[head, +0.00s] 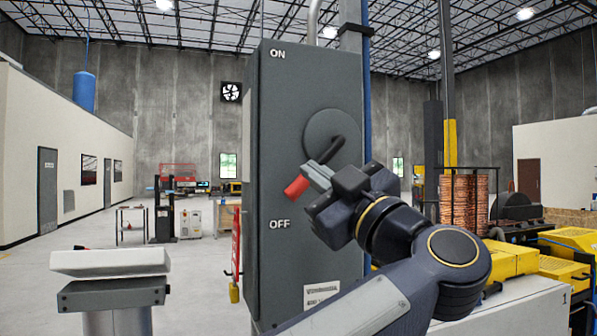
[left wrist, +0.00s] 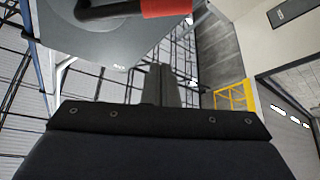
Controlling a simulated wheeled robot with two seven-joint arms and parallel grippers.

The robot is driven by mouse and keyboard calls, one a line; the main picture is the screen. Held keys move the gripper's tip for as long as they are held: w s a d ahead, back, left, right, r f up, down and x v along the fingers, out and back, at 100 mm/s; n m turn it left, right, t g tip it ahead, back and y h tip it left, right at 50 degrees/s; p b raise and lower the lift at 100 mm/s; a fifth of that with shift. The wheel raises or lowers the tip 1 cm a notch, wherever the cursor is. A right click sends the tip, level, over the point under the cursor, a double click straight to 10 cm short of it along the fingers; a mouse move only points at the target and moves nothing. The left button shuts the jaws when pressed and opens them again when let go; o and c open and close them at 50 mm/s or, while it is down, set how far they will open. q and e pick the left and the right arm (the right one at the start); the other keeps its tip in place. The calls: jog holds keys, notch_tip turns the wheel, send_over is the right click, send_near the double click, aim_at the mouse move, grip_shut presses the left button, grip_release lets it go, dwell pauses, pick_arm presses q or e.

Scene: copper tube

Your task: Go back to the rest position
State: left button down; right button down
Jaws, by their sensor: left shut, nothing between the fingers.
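A tall grey switch box (head: 300,255) stands in the middle of the head view, marked ON at the top and OFF lower down. Its round hub carries a dark lever with a red grip (head: 296,188), which points down and left, just above the OFF mark. My left gripper (head: 314,174) is shut and empty beside the red grip, partly covering the lever in the head view. In the left wrist view, the shut fingers (left wrist: 162,84) stand apart from the red grip (left wrist: 166,7) at the top edge. My right gripper is not in view.
A post with a white top (head: 110,262) stands at the lower left. Copper coils (head: 464,200) and yellow machinery (head: 510,258) stand at the right. Open floor lies left of the box.

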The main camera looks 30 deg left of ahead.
pick_arm(q)
jog(key=v, duration=0.3)
jog(key=shift+d, duration=0.3)
jog(key=w+a+m+t+h, duration=0.3)
jog(key=w+m+t, duration=0.25)
jog(key=t, duration=0.45)
notch_tip(320, 180, down, 20)
jog(key=d+m+h, duration=0.3)
jog(key=m+h, duration=1.3)
jog(key=h, duration=0.7)
jog(key=s+f+n+g, duration=0.1)
jog(key=s+f+g, duration=0.3)
jog(key=s+f, duration=0.3)
jog(key=s+f+g, duration=0.4)
jog(key=s+f, duration=0.3)
jog(key=f, duration=0.6)
jog(key=s+f+n+g, duration=0.1)
jog(key=s+f+g, duration=0.4)
jog(key=s+f, duration=0.3)
notch_tip(320, 180, down, 3)
jog(key=shift+d+n+y+p, duration=0.25)
jog(key=shift+n+y+p, duration=0.05)
jog(key=shift+n, duration=0.05)
